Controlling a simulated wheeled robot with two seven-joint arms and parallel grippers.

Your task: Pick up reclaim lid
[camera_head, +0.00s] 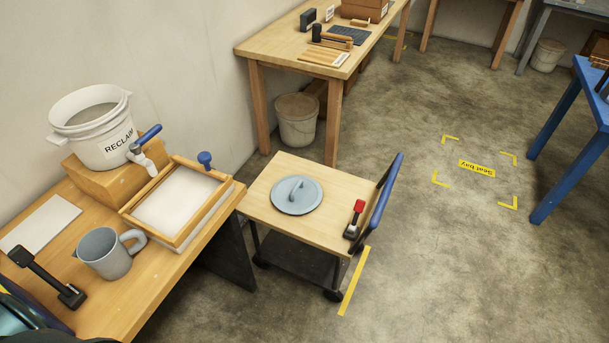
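The reclaim lid is a round grey-blue disc with a raised handle (297,196), lying flat on the wooden top of a small wheeled cart (262,208). The white bucket marked RECLAIM (95,140) stands without a lid on a wooden block at the left. At the lower left, a black bar with a block at each end looks like my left gripper (46,278). Its two ends are wide apart with nothing between them, well to the left of the lid. My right gripper is not in view.
A red-handled black fitting (355,218) and a blue push handle (384,197) edge the cart's right side. A grey jug (104,254) and a wood-framed white slab (178,201) stand on the left table. The floor right of the cart is clear, with yellow markings (477,169).

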